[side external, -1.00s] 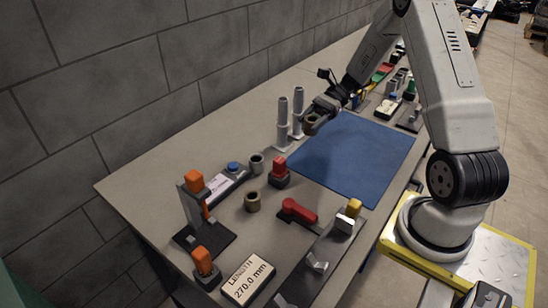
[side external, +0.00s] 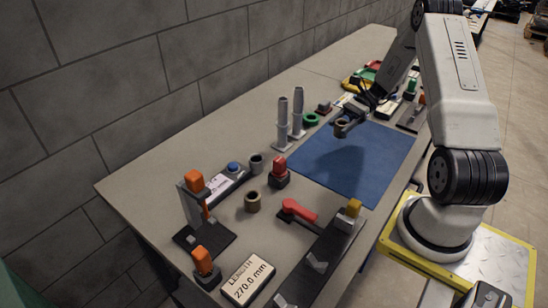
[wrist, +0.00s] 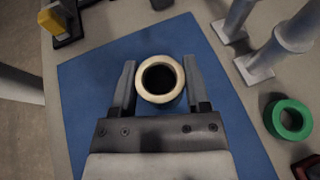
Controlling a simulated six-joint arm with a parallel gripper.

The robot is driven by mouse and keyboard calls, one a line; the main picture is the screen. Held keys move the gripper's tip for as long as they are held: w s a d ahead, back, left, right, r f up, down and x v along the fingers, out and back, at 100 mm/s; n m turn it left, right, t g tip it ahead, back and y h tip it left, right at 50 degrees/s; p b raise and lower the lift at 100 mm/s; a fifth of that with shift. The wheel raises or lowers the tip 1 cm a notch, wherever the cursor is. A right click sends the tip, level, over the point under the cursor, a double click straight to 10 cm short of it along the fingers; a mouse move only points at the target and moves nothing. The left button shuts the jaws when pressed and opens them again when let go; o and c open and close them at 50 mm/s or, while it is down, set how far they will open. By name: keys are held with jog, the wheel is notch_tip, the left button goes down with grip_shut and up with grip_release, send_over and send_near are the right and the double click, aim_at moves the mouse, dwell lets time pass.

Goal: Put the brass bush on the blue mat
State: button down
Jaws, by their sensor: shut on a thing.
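A brass bush (side external: 343,129), a short ring with a dark bore, is gripped between the two fingers of my gripper (side external: 346,122). In the wrist view the bush (wrist: 160,97) shows pale and round, with its open end facing the camera and a finger of my gripper (wrist: 159,66) on each side. The blue mat (side external: 350,165) lies flat on the table, and it fills the ground behind the bush in the wrist view (wrist: 90,88). The bush appears to be above the mat's far part. Its exact height is hard to tell.
Two grey posts (side external: 298,112) and a green ring (side external: 311,119) stand beside the mat's left edge. A brown bush (side external: 252,202), a grey bush (side external: 256,164) and a red-topped part (side external: 280,172) stand nearer the camera. The mat's surface looks clear.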

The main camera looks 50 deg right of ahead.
jog(key=shift+f, duration=0.1)
send_over(337, 151)
jog(key=shift+a+f, duration=0.1)
jog(key=shift+f, duration=2.35)
jog(key=shift+f, duration=0.65)
dwell(0.5)
grip_release()
jog(key=shift+s, duration=0.1)
jog(key=shift+v, duration=3.9)
